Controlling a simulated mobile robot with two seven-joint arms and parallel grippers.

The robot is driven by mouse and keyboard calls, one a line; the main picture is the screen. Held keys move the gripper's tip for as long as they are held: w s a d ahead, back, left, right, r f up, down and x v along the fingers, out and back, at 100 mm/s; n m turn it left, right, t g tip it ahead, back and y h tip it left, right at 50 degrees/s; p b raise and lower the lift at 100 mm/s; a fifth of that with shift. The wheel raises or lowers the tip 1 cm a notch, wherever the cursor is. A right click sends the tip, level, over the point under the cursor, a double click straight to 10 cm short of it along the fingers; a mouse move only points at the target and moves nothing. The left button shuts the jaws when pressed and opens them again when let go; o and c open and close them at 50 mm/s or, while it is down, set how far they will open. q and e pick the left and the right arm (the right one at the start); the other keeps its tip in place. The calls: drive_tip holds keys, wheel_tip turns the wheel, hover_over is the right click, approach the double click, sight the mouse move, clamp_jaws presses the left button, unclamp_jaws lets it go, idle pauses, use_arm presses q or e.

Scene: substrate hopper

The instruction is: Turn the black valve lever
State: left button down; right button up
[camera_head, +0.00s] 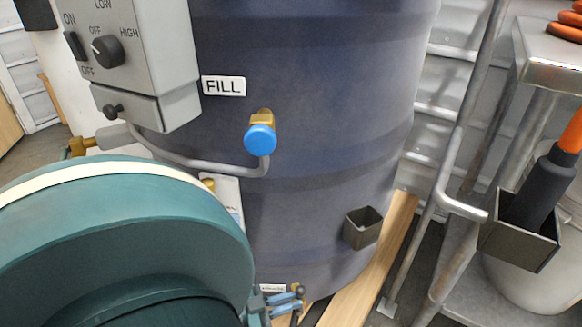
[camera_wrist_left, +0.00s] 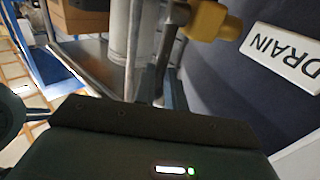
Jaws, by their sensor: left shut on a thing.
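My left gripper (camera_head: 284,302) is low in front of the dark blue drum, at the bottom middle of the head view. Its bluish fingers are shut on the black valve lever (camera_head: 299,290), whose dark end shows just beside them. In the left wrist view the dark lever (camera_wrist_left: 166,50) runs down from a brass valve (camera_wrist_left: 212,20) to the fingers, which are mostly hidden by the gripper body. A white DRAIN label (camera_wrist_left: 284,55) is on the drum to the right of the valve. My right gripper is not in view.
The drum (camera_head: 320,120) bears a FILL label (camera_head: 224,86) and a blue-capped brass fitting (camera_head: 260,138). A grey control box (camera_head: 160,60) is at upper left. A small dark bracket (camera_head: 362,228) sits on the drum. A metal rail (camera_head: 455,130) and holder (camera_head: 520,240) stand right.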

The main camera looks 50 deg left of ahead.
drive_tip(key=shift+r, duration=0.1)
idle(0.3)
use_arm(q)
drive_tip(key=c, duration=1.5)
unclamp_jaws()
drive_tip(key=shift+o, duration=0.2)
